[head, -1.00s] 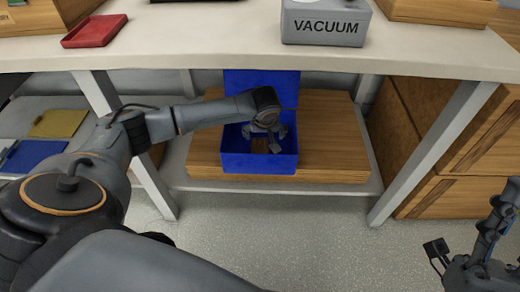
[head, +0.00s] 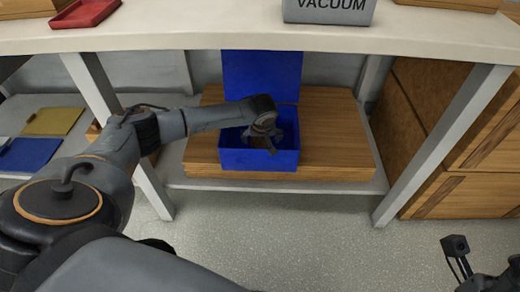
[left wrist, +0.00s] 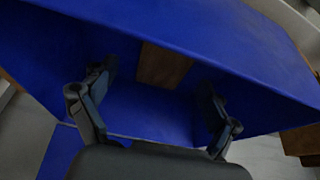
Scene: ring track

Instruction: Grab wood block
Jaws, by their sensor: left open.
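A brown wood block (left wrist: 163,66) lies inside an open blue box (head: 258,160), against its inner wall in the left wrist view. The block is not visible in the head view, where my gripper and the box's front wall cover the inside. My left gripper (head: 262,138) reaches down into the box opening. In the left wrist view its fingers (left wrist: 155,97) are spread apart, with the block beyond them and nothing between them. Part of my right gripper (head: 456,258) shows at the lower right, cut off by the frame.
The box, its lid (head: 262,75) raised at the back, stands on a wooden board (head: 335,145) on a low shelf. The white tabletop (head: 200,33) overhangs it, with table legs (head: 440,145) at both sides. Yellow (head: 54,121) and blue (head: 28,154) trays lie left.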

